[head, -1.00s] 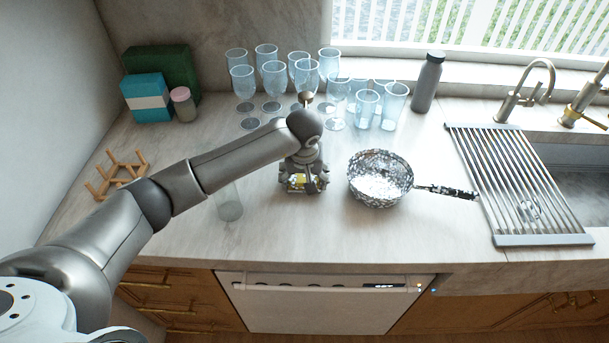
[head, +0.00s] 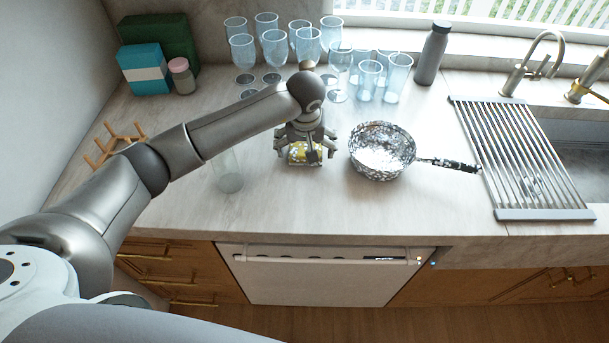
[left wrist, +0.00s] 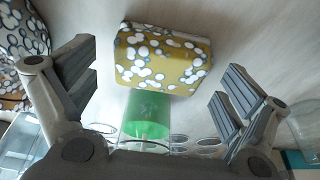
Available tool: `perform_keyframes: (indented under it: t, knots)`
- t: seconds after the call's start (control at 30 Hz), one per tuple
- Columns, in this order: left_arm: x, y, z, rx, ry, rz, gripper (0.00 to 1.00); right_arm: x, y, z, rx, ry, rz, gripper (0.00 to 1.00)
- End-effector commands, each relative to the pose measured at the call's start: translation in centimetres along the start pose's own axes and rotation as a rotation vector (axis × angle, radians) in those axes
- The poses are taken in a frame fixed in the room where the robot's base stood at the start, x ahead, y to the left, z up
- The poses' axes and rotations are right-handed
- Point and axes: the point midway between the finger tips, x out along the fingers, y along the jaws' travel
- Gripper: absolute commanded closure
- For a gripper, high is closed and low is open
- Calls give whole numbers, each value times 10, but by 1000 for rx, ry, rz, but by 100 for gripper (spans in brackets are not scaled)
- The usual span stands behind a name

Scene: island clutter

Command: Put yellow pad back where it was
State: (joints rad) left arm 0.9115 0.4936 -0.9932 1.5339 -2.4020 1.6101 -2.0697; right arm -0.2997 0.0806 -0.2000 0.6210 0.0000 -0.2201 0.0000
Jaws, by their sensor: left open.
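The yellow pad (head: 299,154), patterned with white spots, lies on the counter to the left of the foil-like frying pan (head: 382,150). My left gripper (head: 306,146) is right above it and hides part of it in the head view. In the left wrist view the yellow pad (left wrist: 160,62) shows whole, beyond and between the spread fingers of the left gripper (left wrist: 158,92). The fingers are open and apart from the pad, with nothing held. My right gripper is not in view.
A clear glass (head: 228,172) stands left of the pad, under my forearm. Several blue glasses (head: 275,48) stand behind. A wooden peg rack (head: 115,143), a blue box (head: 146,70) and a pink-lidded jar (head: 181,76) are at the left. A drying rack (head: 520,155) lies right. The front counter is clear.

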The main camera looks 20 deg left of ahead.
Motion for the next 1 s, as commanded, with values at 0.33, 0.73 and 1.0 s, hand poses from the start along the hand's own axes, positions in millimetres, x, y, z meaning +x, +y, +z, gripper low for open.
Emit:
perform_keyframes:
  t: [0.33, 0.73, 1.0]
  knots:
    - [-12, -1, 60, 3, 0, 0, 3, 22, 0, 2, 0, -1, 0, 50]
    - [-29, 0, 112, 0, 0, -1, 3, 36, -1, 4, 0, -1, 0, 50]
    - [-31, -1, 116, -1, -1, -2, 3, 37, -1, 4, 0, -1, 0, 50]
